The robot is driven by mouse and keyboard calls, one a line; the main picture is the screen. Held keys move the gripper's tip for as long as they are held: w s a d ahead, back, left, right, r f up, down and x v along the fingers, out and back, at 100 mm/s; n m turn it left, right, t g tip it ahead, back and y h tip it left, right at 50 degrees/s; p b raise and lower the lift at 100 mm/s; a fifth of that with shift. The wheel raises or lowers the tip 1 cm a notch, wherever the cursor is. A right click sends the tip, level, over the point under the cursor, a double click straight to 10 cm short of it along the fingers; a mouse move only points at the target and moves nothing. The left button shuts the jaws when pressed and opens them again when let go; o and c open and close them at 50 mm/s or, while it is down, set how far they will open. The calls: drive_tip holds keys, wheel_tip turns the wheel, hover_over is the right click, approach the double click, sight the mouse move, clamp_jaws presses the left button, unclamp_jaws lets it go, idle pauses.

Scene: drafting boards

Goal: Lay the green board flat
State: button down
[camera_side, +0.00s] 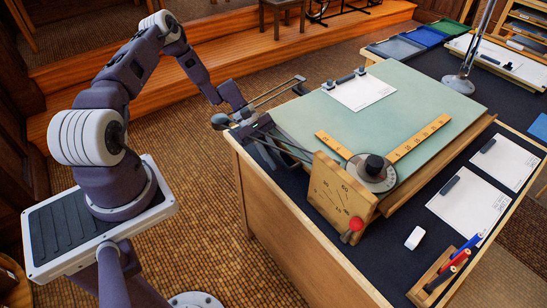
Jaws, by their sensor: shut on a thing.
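The green board (395,105) is a pale green drafting surface on the wooden desk. It looks tilted, but its exact angle is hard to judge. A wooden plate with angle marks (328,187) stands at its near corner, with a red knob (356,223) low on it. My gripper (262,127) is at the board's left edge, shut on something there. The dark metal around the fingers hides what they hold; it may be the board's edge or a part fixed to it.
A sheet (358,91) is clipped on the board. A wooden T-shaped rule with a dark round knob (374,164) lies across it. Clipped sheets (470,206), a white eraser (414,238) and a pen rack (440,275) lie on the dark desktop. A lamp post (478,45) stands behind.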

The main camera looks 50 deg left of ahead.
sight(265, 146)
drive_tip(key=shift+s+f, duration=0.1)
drive_tip(key=shift+f, duration=0.1)
drive_tip(key=c, duration=1.4)
unclamp_jaws()
drive_tip(key=shift+r, duration=0.1)
drive_tip(key=v, duration=0.7)
drive_tip(key=shift+r, duration=0.1)
